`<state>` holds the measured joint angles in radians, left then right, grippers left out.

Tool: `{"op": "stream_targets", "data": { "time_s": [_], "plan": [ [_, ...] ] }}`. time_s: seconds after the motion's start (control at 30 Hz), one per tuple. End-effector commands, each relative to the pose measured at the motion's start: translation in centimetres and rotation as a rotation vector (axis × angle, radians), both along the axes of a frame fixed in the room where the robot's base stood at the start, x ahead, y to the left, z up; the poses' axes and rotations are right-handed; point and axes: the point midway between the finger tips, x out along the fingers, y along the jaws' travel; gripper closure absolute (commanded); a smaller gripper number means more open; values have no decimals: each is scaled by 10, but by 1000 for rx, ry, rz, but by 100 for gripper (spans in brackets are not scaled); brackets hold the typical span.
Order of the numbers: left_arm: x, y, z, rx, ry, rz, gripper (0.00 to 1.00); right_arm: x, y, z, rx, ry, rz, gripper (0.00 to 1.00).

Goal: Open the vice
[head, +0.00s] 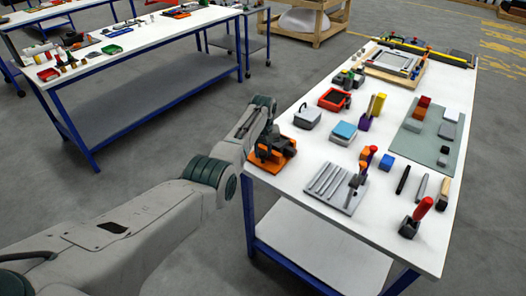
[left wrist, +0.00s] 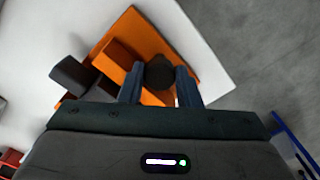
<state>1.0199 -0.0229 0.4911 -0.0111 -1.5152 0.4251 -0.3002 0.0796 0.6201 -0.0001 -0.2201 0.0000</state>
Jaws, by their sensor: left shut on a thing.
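The vice is an orange block with dark grey jaws (head: 276,152), at the left edge of the white table. In the left wrist view its orange base (left wrist: 150,28) lies turned at an angle, with a dark jaw block (left wrist: 78,76) at the left. My left gripper (head: 264,136) reaches over the vice from the left. In the left wrist view my left gripper (left wrist: 160,86) has a finger on each side of the vice's dark round handle (left wrist: 160,70) and is shut on it. The handle's lower part is hidden. My right gripper is not in view.
Close by on the white table (head: 276,183) are a grey grooved plate (head: 330,188), a grey box with a handle (head: 307,117) and a blue-topped block (head: 344,131). A red-handled tool (head: 416,217) stands near the front right. Open floor lies left of the table.

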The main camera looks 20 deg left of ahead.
Motion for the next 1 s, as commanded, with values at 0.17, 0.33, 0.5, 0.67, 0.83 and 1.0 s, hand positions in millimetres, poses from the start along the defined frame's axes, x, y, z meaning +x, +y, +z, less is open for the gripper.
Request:
{"op": "stream_targets", "data": {
  "time_s": [0.17, 0.33, 0.5, 0.67, 0.83, 1.0],
  "plan": [
    [6, 3, 8, 5, -21, 3, 92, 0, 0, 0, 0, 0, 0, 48],
    [6, 3, 8, 5, -22, 4, 68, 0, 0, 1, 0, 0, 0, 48],
    [6, 2, 8, 2, -21, 3, 48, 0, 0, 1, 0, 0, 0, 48],
    [6, 1, 8, 1, -20, 2, 48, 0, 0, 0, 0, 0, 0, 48],
    [5, 0, 8, -1, -19, 1, 48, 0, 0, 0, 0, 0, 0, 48],
    [5, -1, 7, -2, -18, -1, 48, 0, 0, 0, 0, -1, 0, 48]
  ]
}}
